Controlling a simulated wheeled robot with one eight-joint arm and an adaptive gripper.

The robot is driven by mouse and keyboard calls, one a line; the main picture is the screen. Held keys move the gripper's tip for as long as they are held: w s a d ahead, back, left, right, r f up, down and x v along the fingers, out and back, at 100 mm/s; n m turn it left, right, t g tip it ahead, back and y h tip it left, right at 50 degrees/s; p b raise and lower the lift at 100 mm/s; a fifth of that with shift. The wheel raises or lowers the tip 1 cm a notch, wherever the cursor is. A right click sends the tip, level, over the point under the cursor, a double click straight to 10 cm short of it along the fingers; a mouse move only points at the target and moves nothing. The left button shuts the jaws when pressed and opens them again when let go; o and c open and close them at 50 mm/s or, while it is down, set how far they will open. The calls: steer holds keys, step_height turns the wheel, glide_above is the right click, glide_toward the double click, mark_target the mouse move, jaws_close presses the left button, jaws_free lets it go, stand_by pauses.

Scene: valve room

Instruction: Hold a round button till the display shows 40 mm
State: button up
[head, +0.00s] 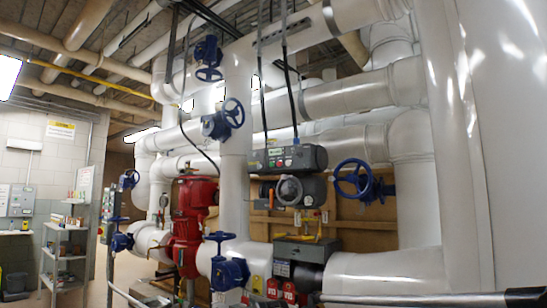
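A grey valve actuator box (290,158) sits on the pipework right of centre. Small coloured round spots, red and green, show on its front, but they are too small to tell whether they are buttons. Below it is a second dark actuator (312,190) with a grey round handwheel (289,190). On the left wall hangs a grey control box (21,203) with small details on its face. No display with a readable number shows in the head view. My gripper is not in view.
Large white pipes (385,270) fill the middle and right. Blue handwheels (352,180) and a red pump body (188,225) stick out among them. A grey shelf (64,255) stands at the left. A metal rail (410,299) crosses the lower right.

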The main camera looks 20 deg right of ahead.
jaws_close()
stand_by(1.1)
